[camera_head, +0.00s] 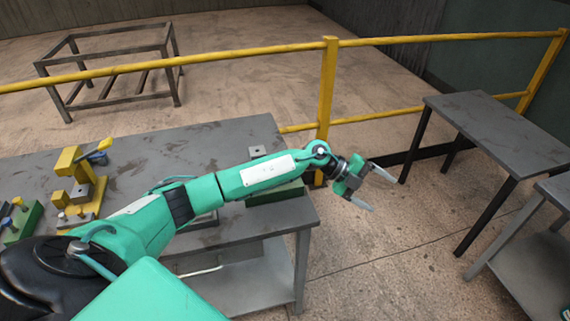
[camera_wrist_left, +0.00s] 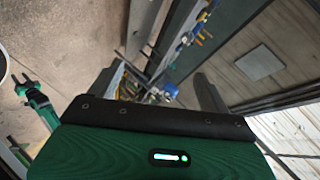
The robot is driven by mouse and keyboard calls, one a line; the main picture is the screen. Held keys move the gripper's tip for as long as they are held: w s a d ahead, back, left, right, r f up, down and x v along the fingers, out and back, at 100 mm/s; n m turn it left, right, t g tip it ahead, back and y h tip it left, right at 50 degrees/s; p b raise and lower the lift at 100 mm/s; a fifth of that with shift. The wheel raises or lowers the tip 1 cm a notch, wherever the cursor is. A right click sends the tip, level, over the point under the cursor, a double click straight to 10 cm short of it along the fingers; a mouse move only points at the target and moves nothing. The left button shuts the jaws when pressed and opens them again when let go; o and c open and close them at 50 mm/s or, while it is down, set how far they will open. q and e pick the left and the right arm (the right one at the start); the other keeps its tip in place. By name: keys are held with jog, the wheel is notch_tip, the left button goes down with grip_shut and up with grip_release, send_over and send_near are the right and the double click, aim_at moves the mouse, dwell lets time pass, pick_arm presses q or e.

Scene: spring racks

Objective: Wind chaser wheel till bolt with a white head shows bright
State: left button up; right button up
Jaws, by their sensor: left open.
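A yellow fixture (camera_head: 80,180) stands on the grey table at the left, with a blue-and-grey handle-like part (camera_head: 98,149) at its top and small pale-topped pieces at its base. I cannot tell which part is the chaser wheel, and no white bolt head can be made out for sure. My left gripper (camera_head: 382,190) is open and empty, past the table's right end and well away from the fixture. In the left wrist view a green arm with a dark claw (camera_wrist_left: 30,90), probably my right one, shows at the left; its jaw state is unclear.
A green fixture (camera_head: 22,222) sits at the table's left edge. A low green-sided tray (camera_head: 275,194) lies under my left forearm on the grey table (camera_head: 225,135). A yellow railing (camera_head: 327,100) runs behind. Grey tables (camera_head: 495,130) stand at the right, with open floor between.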

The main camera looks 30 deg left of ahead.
pick_arm(q)
jog(key=w+a+r+n+g+y, duration=0.15)
jog(key=a+y, duration=0.25)
jog(key=a, duration=0.6)
jog(key=a+r+n+g+y, duration=0.1)
jog(key=a+r+y, duration=0.25)
jog(key=a, duration=0.65)
jog(key=a+r+n+g+y, duration=0.1)
jog(key=a+y, duration=0.4)
jog(key=a, duration=0.5)
jog(key=shift+m, duration=0.25)
notch_tip(320, 180, down, 12)
jog(key=p, duration=0.4)
jog(key=shift+w+a+f, duration=0.1)
jog(key=shift+f, duration=0.35)
pick_arm(e)
jog(key=r, duration=0.4)
jog(key=shift+a+r, duration=0.25)
jog(key=shift+r, duration=0.05)
pick_arm(q)
jog(key=c, duration=1)
jog(key=shift+o, duration=0.2)
pick_arm(e)
jog(key=shift+d, duration=0.15)
jog(key=shift+d+f, duration=0.1)
jog(key=shift+f, duration=0.1)
